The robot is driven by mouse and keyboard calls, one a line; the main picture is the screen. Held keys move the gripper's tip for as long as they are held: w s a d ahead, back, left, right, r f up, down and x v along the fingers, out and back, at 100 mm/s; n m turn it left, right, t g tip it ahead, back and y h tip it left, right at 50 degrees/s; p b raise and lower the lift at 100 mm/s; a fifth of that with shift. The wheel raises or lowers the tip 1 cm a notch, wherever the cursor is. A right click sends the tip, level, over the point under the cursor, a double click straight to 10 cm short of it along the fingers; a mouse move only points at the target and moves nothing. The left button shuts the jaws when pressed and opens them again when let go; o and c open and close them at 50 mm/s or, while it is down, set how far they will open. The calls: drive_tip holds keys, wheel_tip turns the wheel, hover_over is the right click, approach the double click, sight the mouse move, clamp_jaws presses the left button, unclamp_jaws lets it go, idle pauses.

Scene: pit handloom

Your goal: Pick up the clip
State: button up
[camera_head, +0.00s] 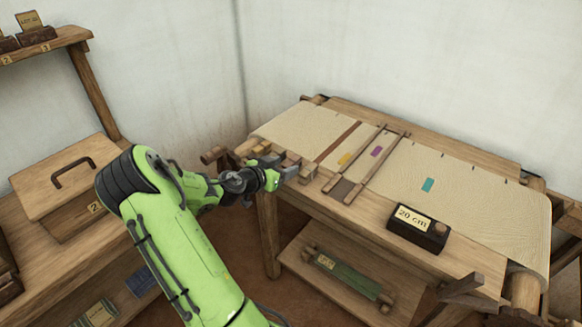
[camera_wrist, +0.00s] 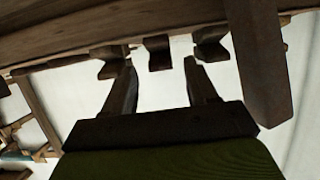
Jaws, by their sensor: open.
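Several small dark wooden clips sit in a row along the loom's edge in the wrist view. The middle clip (camera_wrist: 158,52) is just beyond the gap between my fingertips, apart from them as far as I can tell. One clip (camera_wrist: 110,58) is close to the left fingertip and another (camera_wrist: 210,46) close to the right one. My gripper (camera_wrist: 159,66) is open and empty, pointing at this row. In the head view my gripper (camera_head: 292,170) is at the loom's left front corner, and it hides most of the clips there.
The loom (camera_head: 330,203) carries pale cloth (camera_head: 470,200) with coloured tags and a dark "20 cm" block (camera_head: 418,228). A thick wooden post (camera_wrist: 262,60) stands close right of my fingers. A lower shelf (camera_head: 335,285) holds a green roll. A lidded box (camera_head: 65,180) stands left.

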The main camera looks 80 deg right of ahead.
sight(290, 163)
drive_tip(key=x, duration=0.5)
drive_tip(key=shift+d+r+b, duration=0.1)
drive_tip(key=shift+r+b, duration=0.05)
drive_tip(key=shift+b, duration=0.15)
drive_tip(key=shift+r, duration=0.1)
drive_tip(key=c, duration=1)
drive_tip(key=shift+c, duration=0.2)
wheel_tip(290, 163, up, 18)
drive_tip(key=p, duration=0.4)
drive_tip(key=shift+p, duration=0.4)
drive_tip(key=shift+w, duration=0.1)
